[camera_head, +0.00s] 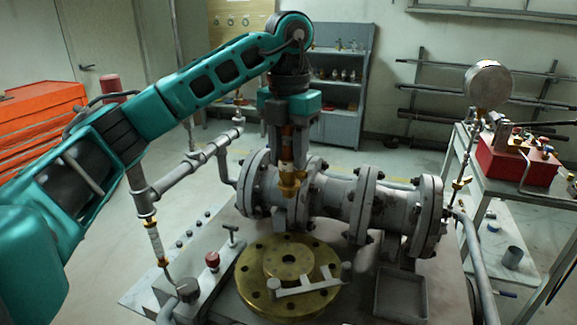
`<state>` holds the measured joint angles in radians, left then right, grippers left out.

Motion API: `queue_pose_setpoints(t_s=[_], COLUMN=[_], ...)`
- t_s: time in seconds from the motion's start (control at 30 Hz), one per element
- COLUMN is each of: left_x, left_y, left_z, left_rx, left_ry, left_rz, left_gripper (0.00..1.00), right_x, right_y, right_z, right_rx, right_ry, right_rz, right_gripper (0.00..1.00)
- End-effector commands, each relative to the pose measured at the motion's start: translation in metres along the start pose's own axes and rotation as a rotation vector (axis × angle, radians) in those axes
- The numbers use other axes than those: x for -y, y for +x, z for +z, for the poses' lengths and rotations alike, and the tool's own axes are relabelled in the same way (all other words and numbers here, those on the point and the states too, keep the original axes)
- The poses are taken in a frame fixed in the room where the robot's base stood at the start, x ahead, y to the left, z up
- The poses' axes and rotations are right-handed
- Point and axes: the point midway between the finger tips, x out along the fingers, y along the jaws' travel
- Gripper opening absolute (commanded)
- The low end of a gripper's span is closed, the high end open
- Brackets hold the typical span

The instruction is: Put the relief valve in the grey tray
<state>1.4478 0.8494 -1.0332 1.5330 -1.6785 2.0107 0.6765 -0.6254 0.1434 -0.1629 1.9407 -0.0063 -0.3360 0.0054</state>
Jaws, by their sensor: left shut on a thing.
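My left gripper (290,132) points straight down in the middle of the view. It is shut on the relief valve (291,180), an upright brass piece whose wider lower end shows below the fingers. The valve is held in front of the grey flanged pipe and above the far side of the brass flange. The grey tray (400,308) is shallow, square and looks empty. It lies on the bench to the right of the brass flange, to the right of and nearer than the gripper. My right gripper is not in view.
The brass flange (258,293) lies on the bench with a grey tool (306,286) across it. The flanged pipe (335,197) runs behind. A red-knobbed block (212,261) stands left. A gauge (488,85) on a stem rises at right, beside a cart with a red box (515,160).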

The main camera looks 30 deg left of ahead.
Motion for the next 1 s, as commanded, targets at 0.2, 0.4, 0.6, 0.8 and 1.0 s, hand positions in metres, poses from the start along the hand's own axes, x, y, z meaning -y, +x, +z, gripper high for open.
queue_pose_setpoints(t_s=[0.2,0.4,0.6,0.8,1.0], left_x=[0.000,0.000,0.000,0.000,0.000], left_y=[-0.013,-0.021,-0.029,-0.036,-0.044], left_z=[0.000,0.001,0.000,0.001,0.001], left_rx=[0.004,0.004,0.005,0.004,0.005], left_ry=[-0.002,-0.001,-0.001,-0.001,-0.001], left_rz=[-0.002,-0.001,-0.002,-0.002,-0.001], left_gripper=[0.00,0.00,0.00,0.00,0.00], right_x=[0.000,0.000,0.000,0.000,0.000], right_y=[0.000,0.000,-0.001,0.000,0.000], right_z=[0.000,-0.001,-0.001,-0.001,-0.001], right_rx=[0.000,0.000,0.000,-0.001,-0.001], right_ry=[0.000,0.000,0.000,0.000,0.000], right_rz=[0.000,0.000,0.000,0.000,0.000], right_gripper=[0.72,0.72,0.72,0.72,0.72])
